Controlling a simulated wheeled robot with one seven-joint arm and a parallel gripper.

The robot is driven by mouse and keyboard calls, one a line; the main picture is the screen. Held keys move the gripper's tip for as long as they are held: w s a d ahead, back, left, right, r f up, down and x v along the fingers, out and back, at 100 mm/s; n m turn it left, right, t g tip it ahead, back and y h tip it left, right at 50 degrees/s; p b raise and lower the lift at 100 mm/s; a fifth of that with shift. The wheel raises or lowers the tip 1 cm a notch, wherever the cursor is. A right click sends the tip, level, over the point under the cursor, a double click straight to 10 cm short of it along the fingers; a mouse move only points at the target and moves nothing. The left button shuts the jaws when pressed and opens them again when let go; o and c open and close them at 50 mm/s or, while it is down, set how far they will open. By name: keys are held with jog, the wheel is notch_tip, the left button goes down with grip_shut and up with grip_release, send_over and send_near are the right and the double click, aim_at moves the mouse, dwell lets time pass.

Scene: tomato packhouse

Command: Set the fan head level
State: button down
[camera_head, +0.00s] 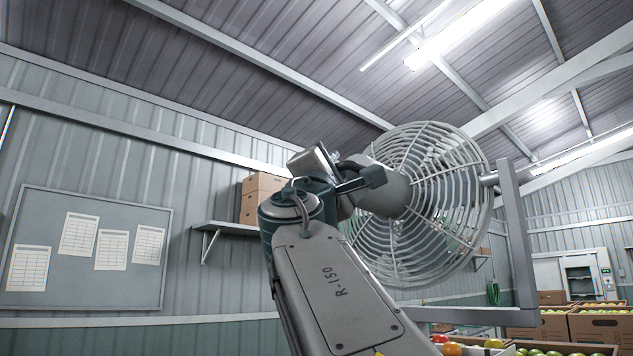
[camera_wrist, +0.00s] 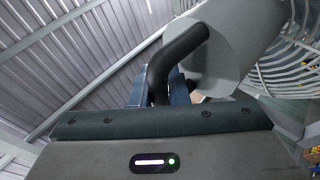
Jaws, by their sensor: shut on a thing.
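The fan head (camera_head: 432,205) is a pale wire cage with a grey motor housing (camera_head: 388,192) at its back. It hangs in a grey bracket (camera_head: 518,235) and looks tilted in the head view. My gripper (camera_head: 352,181) is at the rear of the housing. In the wrist view, a black curved handle (camera_wrist: 180,52) comes off the grey housing (camera_wrist: 225,45) and runs down between my fingers (camera_wrist: 172,90). My gripper is shut on this handle. The fingertips are partly hidden by the handle and my wrist.
A wall shelf (camera_head: 228,228) with cardboard boxes (camera_head: 262,190) is behind my arm at left. A notice board (camera_head: 90,250) hangs further left. Crates of tomatoes (camera_head: 545,334) stand below the fan at right. The space above the fan is open up to the roof.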

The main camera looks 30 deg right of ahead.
jog(key=shift+a+f+b, duration=0.1)
jog(key=shift+f+b, duration=0.35)
jog(key=shift+f, duration=0.3)
jog(key=shift+r, duration=0.1)
jog(key=c, duration=1.7)
grip_release()
jog(key=shift+a, duration=0.1)
jog(key=shift+s, duration=0.1)
jog(key=b+v, duration=0.5)
jog(key=v, duration=0.8)
jog(key=shift+s+a+f+b, duration=0.15)
jog(key=shift+a+f+b, duration=0.1)
jog(key=shift+b, duration=0.1)
